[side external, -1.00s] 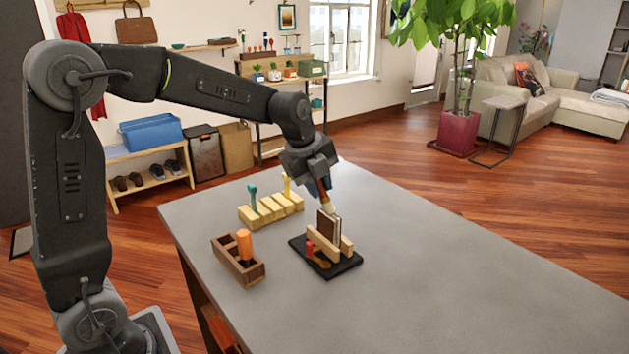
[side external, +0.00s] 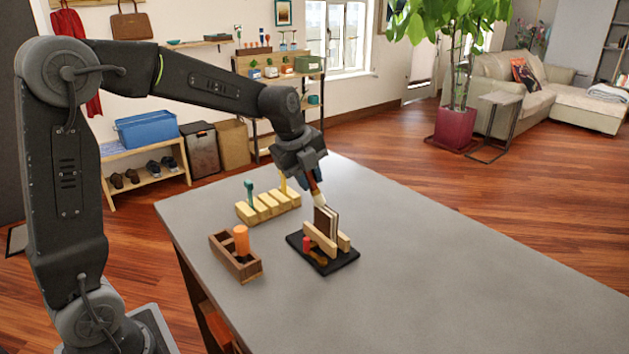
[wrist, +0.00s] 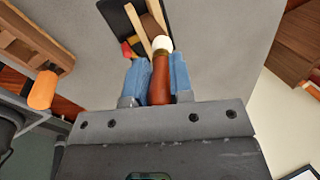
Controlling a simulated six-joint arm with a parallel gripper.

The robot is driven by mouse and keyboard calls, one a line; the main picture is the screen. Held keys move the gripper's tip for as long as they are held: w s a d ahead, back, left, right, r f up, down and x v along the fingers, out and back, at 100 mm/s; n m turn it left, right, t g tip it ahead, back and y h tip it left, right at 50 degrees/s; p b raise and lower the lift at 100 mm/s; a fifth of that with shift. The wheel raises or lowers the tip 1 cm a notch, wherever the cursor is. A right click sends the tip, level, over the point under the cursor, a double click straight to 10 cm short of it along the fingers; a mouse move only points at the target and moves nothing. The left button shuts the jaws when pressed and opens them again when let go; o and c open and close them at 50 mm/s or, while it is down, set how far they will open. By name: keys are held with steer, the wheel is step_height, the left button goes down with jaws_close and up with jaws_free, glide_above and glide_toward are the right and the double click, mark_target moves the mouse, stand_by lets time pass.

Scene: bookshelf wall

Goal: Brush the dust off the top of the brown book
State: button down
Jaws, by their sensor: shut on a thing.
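The brown book (side external: 325,222) stands upright between two pale wooden rails on a black base (side external: 345,259). My gripper (side external: 312,182) is shut on a brush with a red-brown handle; the brush (wrist: 140,84) also shows between the blue fingers in the wrist view. Its pale bristle tip (side external: 319,201) points down at the book's upper left end. Whether the bristles touch the book is not clear. In the wrist view the brush tip partly hides the book (wrist: 151,24). No dust can be made out on the top edge.
A wooden box (side external: 236,262) with an orange-handled tool (side external: 241,240) stands left of the base. A slotted pale wooden rack (side external: 267,208) with a green and a yellow tool stands behind. A small red item (side external: 306,243) sits on the base. The table's right side is clear.

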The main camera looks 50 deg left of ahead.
steer(key=shift+a, duration=0.15)
steer(key=shift+r, duration=3.05)
steer(key=shift+r, duration=1.5)
